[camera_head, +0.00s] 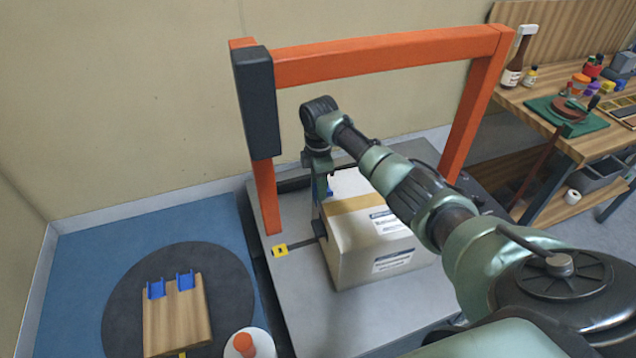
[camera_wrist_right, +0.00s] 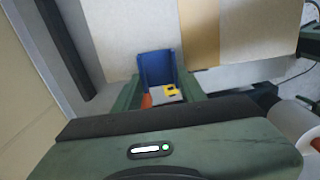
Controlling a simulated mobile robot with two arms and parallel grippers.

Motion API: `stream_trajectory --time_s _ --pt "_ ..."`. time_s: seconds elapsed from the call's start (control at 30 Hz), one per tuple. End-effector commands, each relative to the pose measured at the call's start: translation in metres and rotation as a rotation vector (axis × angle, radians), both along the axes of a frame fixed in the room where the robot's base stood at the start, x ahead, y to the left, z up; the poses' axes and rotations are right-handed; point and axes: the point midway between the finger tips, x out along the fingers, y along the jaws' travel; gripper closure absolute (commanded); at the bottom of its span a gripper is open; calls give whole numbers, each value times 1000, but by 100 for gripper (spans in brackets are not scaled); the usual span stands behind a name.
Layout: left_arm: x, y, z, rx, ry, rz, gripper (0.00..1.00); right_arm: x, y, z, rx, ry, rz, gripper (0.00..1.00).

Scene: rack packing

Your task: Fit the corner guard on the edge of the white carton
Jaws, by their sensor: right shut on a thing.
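The white carton (camera_head: 352,240), with a tan tape strip and printed labels, stands on a grey platform under an orange frame. In the wrist view, the carton (camera_wrist_right: 130,32) fills the top. My right gripper (camera_head: 322,188) is at the carton's far left upper corner, pointing down. In the wrist view, the right gripper (camera_wrist_right: 160,92) is shut on a blue corner guard (camera_wrist_right: 156,66). The guard overlaps the carton's edge in that view; whether it touches is unclear. In the head view the gripper mostly hides the guard (camera_head: 330,187). My left gripper is out of view.
Two more blue guards (camera_head: 185,281) stand on a wooden block (camera_head: 177,318) on a dark round mat. The orange frame (camera_head: 385,55) arches over the platform (camera_head: 285,262). A yellow marker (camera_head: 280,250) lies left of the carton. A cluttered workbench (camera_head: 530,95) stands at right.

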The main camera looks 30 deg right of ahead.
Motion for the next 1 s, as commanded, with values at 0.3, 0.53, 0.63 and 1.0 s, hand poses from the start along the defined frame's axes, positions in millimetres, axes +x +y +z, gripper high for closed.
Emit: stream_trajectory --time_s 0.3,0.53,0.63,1.0 --pt "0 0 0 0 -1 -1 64 0 0 -2 0 1 1 97" --pt "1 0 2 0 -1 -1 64 -1 -1 -2 0 1 1 97" --pt "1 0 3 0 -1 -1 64 -1 -2 -2 1 2 1 97" --pt "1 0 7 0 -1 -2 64 -3 -7 -2 1 2 1 97"
